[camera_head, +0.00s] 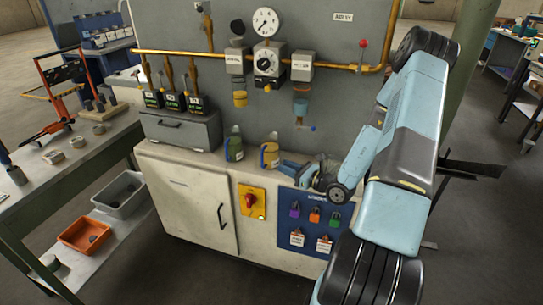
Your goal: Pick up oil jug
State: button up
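Two small jugs stand upright on the ledge of the grey-white cabinet. The right jug (269,153) is amber-yellow with a pale top. I cannot tell from their markings which one is the oil jug. My gripper (284,164) is low at the ledge, just right of the amber jug, reaching in from the right. Its fingertips are small and partly hidden by the jug and the wrist. I cannot tell whether they touch the jug or how far apart they are.
Gauges, valves and an orange pipe (175,53) are on the panel behind the ledge. Labelled levers (173,103) stand on a grey drawer box (180,131) at left. A red switch (251,201) and a lockout board (312,222) are below. A workbench (75,160) stands at far left.

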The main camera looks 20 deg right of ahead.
aim_at(269, 154)
jog(key=x, duration=1.3)
jog(key=shift+s+a+r, duration=0.1)
jog(key=shift+a, duration=0.1)
grip_shut()
